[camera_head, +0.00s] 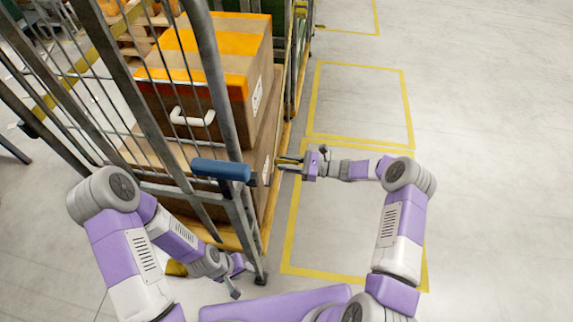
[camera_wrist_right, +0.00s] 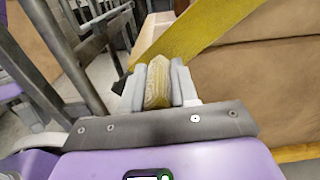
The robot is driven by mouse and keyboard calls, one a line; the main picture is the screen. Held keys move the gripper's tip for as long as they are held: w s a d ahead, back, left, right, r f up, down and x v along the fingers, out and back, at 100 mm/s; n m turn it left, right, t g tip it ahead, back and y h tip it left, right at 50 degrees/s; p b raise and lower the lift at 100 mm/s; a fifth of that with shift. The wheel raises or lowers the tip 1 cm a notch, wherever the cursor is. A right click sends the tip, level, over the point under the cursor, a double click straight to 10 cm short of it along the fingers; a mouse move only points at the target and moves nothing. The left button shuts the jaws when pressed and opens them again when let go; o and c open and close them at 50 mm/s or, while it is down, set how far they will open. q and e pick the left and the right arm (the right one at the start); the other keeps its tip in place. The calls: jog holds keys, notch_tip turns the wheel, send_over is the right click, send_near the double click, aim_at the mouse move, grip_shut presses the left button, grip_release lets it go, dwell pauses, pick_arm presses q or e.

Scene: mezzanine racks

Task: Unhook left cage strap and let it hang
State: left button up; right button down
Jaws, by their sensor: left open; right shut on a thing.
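The yellow cage strap (camera_wrist_right: 215,32) runs down from the upper right in the right wrist view, in front of the brown boxes. Its lower end lies between the fingers of my right gripper (camera_wrist_right: 158,88), which is shut on it. In the head view my right gripper (camera_head: 290,163) is beside the cage's right side, level with the cartons. The cage (camera_head: 218,90) has grey metal bars and a blue handle (camera_head: 220,170). My left gripper (camera_head: 238,280) is open and low, near the cage's front bottom corner. The strap's hook is not clearly visible.
The cage holds stacked brown cartons, the top one with orange on it (camera_head: 190,75) and a white handle (camera_head: 190,118). Yellow floor lines (camera_head: 313,105) mark bays to the right. The grey floor (camera_head: 490,160) on the right is clear.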

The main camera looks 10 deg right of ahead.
jog(key=shift+w+r, duration=0.1)
jog(key=shift+r, duration=0.05)
jog(key=c, duration=0.9)
grip_release()
jog(key=shift+o, duration=0.2)
jog(key=shift+d, duration=0.1)
jog(key=p+v, duration=0.1)
jog(key=v, duration=0.6)
jog(key=shift+d+p, duration=0.2)
jog(key=shift+p, duration=0.15)
